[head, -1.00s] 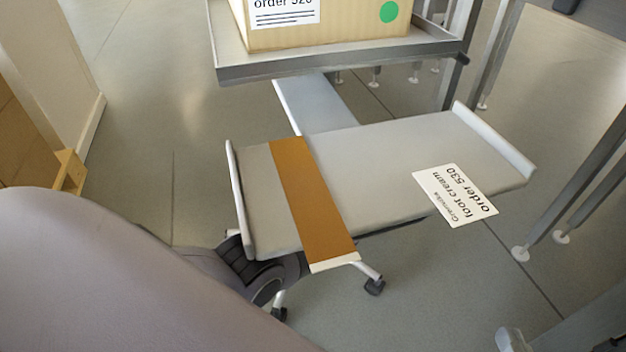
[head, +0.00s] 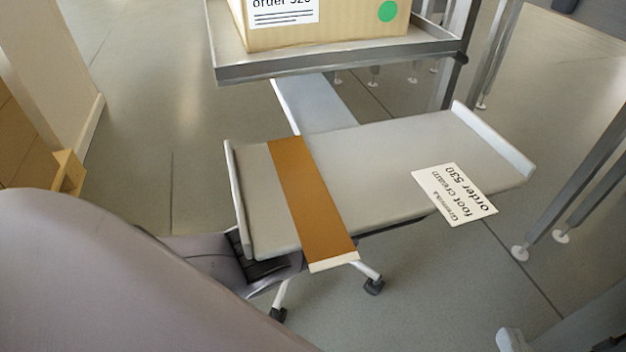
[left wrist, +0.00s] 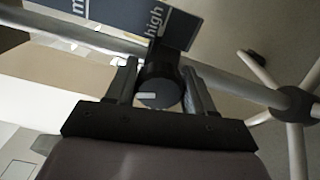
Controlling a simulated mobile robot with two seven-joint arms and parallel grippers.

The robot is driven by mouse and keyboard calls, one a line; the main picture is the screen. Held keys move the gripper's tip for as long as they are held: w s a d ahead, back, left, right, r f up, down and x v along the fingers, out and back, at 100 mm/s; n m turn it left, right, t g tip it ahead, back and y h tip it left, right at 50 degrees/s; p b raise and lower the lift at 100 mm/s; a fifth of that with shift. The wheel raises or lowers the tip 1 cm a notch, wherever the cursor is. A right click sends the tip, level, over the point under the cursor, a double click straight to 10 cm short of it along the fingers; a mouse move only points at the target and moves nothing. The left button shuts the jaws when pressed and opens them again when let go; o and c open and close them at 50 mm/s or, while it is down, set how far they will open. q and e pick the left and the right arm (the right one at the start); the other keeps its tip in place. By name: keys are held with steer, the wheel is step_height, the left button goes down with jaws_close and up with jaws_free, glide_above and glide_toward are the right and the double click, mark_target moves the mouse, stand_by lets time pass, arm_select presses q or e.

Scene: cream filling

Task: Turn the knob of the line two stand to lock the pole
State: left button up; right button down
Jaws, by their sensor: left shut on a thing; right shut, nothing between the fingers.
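The line two stand shows in the head view as a grey tray (head: 385,170) on a pale base with dark casters. My left arm comes in from the left, and my left gripper is hidden beneath the tray there. In the left wrist view my left gripper (left wrist: 160,92) is shut on a round black knob (left wrist: 158,86) with a light mark on its face. The knob sits at the pole (left wrist: 225,82), beside a dark plate (left wrist: 130,15) reading "high".
A brown strip (head: 305,195) and a white foot cream card, order 530 (head: 455,195), lie on the tray. Behind it, a carton (head: 345,30) stands on a metal shelf (head: 345,65). Metal legs (head: 575,190) stand at the right. A wooden piece (head: 68,172) is at the left.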

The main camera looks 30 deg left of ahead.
arm_select(q)
steer(key=shift+m, duration=1.6)
